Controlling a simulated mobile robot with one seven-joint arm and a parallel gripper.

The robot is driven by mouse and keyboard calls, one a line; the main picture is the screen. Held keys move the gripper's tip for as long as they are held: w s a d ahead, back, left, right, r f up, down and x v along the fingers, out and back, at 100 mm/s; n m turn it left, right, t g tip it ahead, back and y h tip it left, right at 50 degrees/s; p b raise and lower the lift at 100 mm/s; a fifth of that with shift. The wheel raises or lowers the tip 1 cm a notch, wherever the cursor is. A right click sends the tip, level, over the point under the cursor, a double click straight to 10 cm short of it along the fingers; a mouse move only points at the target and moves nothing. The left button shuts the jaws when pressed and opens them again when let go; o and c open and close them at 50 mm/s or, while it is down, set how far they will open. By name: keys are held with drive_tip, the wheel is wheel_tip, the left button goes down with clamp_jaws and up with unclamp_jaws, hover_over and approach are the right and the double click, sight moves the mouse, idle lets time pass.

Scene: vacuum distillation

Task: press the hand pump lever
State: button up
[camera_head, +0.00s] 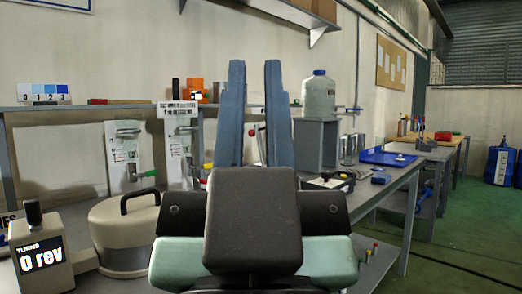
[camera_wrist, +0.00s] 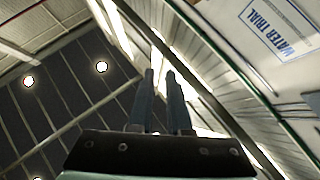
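My gripper (camera_head: 255,64) stands upright in the middle of the head view, its two long blue fingers apart with nothing between them. In the wrist view my gripper (camera_wrist: 160,74) points up at the ceiling, and the bench is out of that view. A red ball knob (camera_head: 252,132) on a thin dark rod shows behind and between the fingers. It may be the hand pump lever, but my fingers and wrist hide most of what it belongs to. I cannot tell whether it is the pump.
At right are a grey box (camera_head: 316,146), a large bottle (camera_head: 318,97) and a blue tray (camera_head: 388,158). Open floor (camera_head: 455,240) lies far right.

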wheel_tip(320, 180, up, 35)
drive_tip(key=p, duration=3.2)
drive_tip(key=shift+f, duration=0.2)
clamp_jaws()
drive_tip(key=shift+f, duration=0.1)
